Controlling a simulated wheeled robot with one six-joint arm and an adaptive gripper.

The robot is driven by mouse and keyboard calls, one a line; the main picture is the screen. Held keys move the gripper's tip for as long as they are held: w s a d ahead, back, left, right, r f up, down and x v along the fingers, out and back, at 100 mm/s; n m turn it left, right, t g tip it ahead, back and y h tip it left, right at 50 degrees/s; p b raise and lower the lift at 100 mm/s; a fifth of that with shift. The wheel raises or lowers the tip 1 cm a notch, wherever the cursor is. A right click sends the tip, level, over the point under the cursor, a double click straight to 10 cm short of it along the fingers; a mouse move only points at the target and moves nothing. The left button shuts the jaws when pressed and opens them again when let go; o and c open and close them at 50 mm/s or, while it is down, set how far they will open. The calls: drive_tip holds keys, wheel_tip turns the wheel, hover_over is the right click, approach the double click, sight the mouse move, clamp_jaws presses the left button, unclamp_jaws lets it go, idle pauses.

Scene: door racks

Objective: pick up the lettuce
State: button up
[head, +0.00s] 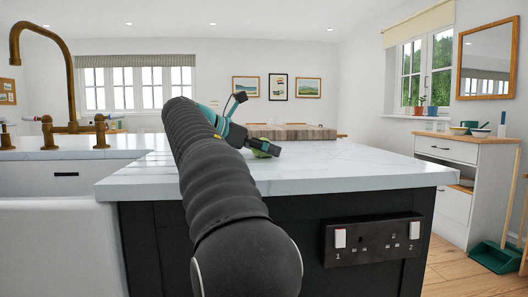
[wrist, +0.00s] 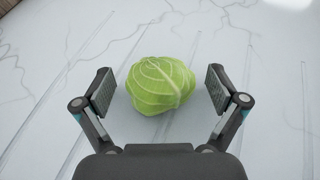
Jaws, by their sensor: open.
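The lettuce (wrist: 160,85) is a round, pale green head with light veins, resting on the white marble countertop (wrist: 255,60). In the wrist view it sits between the two open fingers of my gripper (wrist: 160,92), with a gap on each side. My gripper is open and low over the counter.
A wooden board (head: 292,132) lies on the counter behind the lettuce. A brass tap (head: 72,90) and white sink (head: 50,178) are at the left. The counter to the right of the lettuce (head: 370,168) is clear. A cabinet (head: 462,190) stands at the far right.

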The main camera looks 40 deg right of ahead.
drive_tip(key=c, duration=1.2)
drive_tip(key=shift+r, duration=0.1)
drive_tip(key=shift+r+p, duration=0.45)
drive_tip(key=shift+r, duration=0.15)
wheel_tip(320, 180, up, 3)
drive_tip(key=shift+r+p, duration=0.1)
drive_tip(key=shift+p, duration=0.95)
drive_tip(key=s+d+r, duration=0.2)
drive_tip(key=s, duration=0.1)
drive_tip(key=s+d+r+p, duration=0.1)
drive_tip(key=s+d+r, duration=0.1)
drive_tip(key=s, duration=0.1)
drive_tip(key=s+d+r+p, duration=0.1)
drive_tip(key=s+d+r, duration=0.1)
drive_tip(key=s, duration=0.1)
drive_tip(key=shift+s+d+r, duration=0.15)
drive_tip(key=shift+s+r, duration=0.05)
drive_tip(key=shift+s, duration=0.15)
